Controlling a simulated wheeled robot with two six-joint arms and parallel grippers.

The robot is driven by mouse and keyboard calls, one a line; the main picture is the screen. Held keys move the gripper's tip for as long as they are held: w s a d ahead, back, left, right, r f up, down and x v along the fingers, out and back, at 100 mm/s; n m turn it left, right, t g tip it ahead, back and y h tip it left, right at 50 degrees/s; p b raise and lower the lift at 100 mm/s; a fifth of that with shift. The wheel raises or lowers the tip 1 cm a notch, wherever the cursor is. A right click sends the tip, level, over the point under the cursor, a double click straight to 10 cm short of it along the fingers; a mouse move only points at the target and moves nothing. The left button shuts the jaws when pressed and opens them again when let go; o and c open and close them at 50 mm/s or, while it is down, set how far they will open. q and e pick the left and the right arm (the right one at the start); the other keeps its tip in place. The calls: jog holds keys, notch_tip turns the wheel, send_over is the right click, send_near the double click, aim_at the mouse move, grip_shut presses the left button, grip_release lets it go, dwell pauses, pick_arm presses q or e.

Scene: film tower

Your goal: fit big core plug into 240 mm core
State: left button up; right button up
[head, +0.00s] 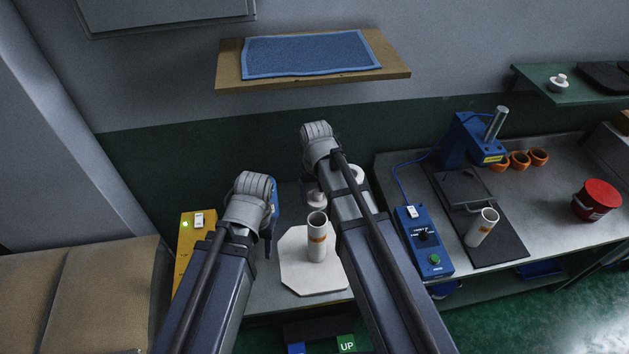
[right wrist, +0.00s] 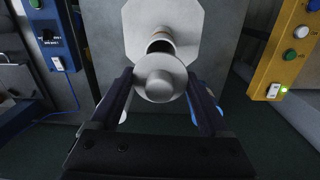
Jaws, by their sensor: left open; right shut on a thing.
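A white core (head: 317,244) with a brown band stands upright on a pale eight-sided plate (head: 300,275). Its open top faces up. My right gripper (right wrist: 159,84) is shut on the big core plug, a white disc with a round knob (right wrist: 160,84). In the head view the plug (head: 316,199) shows just behind the core's mouth, partly hidden by my right arm. In the right wrist view the plug overlaps the core (right wrist: 160,41); I cannot tell whether they touch. My left gripper (head: 268,238) is open and empty, left of the core.
A yellow box (head: 193,237) with a green light stands at the left. A blue control box (head: 424,243) is right of the plate. Another banded core (head: 482,227) stands on a dark mat by a blue press (head: 470,143). A red pot (head: 597,200) is further right.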

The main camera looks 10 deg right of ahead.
aim_at(317, 202)
jog(key=shift+w, duration=0.35)
jog(key=shift+s+r, duration=0.1)
jog(key=shift+s, duration=0.2)
jog(key=shift+w+f+b, duration=0.2)
jog(key=shift+f+b, duration=0.45)
jog(key=shift+f, duration=0.05)
notch_tip(317, 202, down, 2)
jog(key=shift+s+f+b, duration=0.1)
jog(key=shift+b, duration=1)
pick_arm(q)
notch_tip(317, 202, down, 7)
jog(key=b, duration=0.3)
jog(key=shift+w, duration=0.25)
pick_arm(e)
notch_tip(317, 202, down, 3)
jog(key=shift+f, duration=0.2)
pick_arm(q)
jog(key=shift+f+b, duration=0.95)
jog(key=shift+b, duration=0.3)
pick_arm(e)
jog(key=shift+f, duration=1)
pick_arm(q)
jog(key=shift+s+f, duration=0.15)
jog(key=shift+s, duration=0.05)
pick_arm(e)
jog(key=shift+s+f, duration=0.1)
jog(key=shift+s, duration=0.05)
